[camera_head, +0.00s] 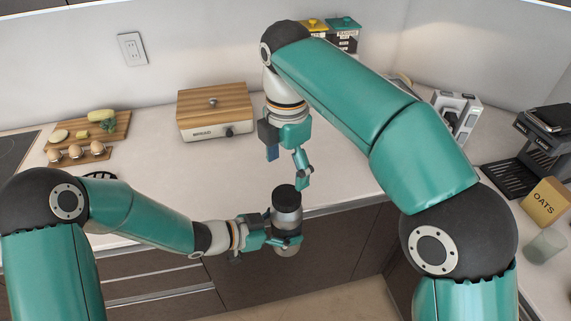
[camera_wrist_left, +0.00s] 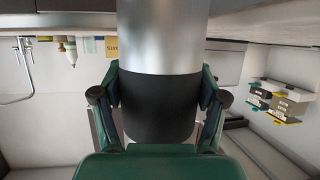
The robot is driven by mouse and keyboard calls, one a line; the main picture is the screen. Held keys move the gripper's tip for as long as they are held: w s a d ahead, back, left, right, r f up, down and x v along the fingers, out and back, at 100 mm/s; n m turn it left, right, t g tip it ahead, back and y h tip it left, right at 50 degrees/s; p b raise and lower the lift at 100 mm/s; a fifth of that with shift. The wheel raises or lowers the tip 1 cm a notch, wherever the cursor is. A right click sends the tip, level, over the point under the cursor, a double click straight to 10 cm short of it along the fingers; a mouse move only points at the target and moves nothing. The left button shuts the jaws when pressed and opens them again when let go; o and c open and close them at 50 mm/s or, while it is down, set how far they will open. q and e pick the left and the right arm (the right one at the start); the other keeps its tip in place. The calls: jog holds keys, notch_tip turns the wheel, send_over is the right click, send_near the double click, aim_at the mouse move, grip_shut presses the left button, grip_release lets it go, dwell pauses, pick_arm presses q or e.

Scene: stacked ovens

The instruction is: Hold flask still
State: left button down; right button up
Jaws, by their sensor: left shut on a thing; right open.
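The flask (camera_head: 287,215) has a black lid and a silver body, and it is held upright just off the front edge of the counter. My left gripper (camera_head: 284,240) comes in from the left and is shut on its lower part. In the left wrist view the flask (camera_wrist_left: 162,45) shows silver and black, with the left gripper's fingers (camera_wrist_left: 160,105) on both sides of the black part. My right gripper (camera_head: 288,168) is open and empty, pointing down above the flask's lid and apart from it.
A wooden-topped appliance (camera_head: 212,110) stands at the back of the counter. A cutting board with vegetables (camera_head: 112,127) and an egg holder (camera_head: 77,154) are at the left. The counter's middle is clear.

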aim_at(287, 195)
jog(key=shift+f, duration=0.1)
jog(key=shift+f, duration=3.9)
